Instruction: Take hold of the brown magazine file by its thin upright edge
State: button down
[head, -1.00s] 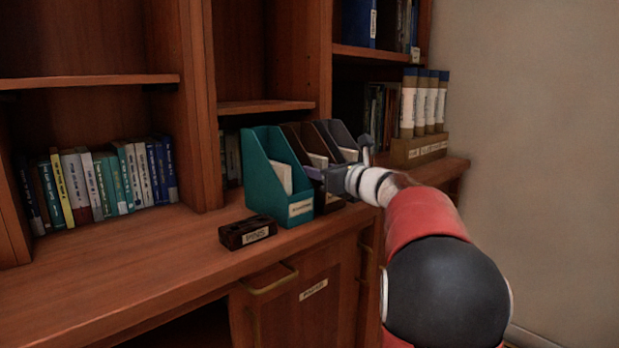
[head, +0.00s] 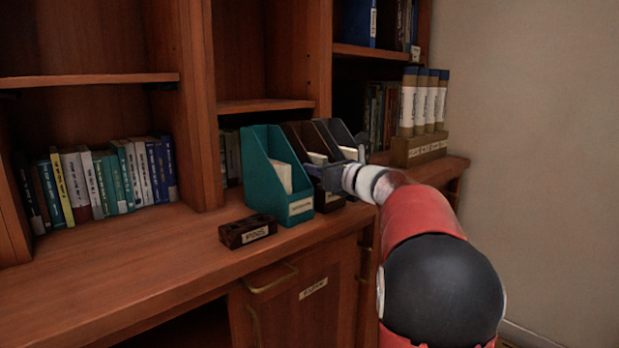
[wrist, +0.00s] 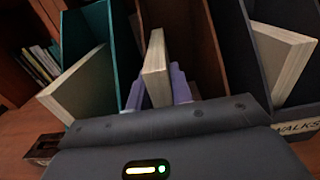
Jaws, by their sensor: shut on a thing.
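The brown magazine file (head: 331,203) stands upright between a teal file and a dark grey file on the counter. In the wrist view the brown file (wrist: 207,45) is in the middle, with a cream-edged block of papers (wrist: 155,68) inside. In the wrist view, pale purple parts, seemingly my fingers, show just beyond the dark gripper body. That body hides the file's lower front and the exact contact.
The teal file (head: 260,170) is close on the left and the dark grey file (wrist: 270,20) close on the right. A small dark label block (head: 247,232) sits in front of the teal file. Tall tubes in a wooden box (head: 418,150) stand further right.

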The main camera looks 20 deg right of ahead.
jog(key=shift+r+p, duration=0.35)
jog(key=shift+r, duration=0.55)
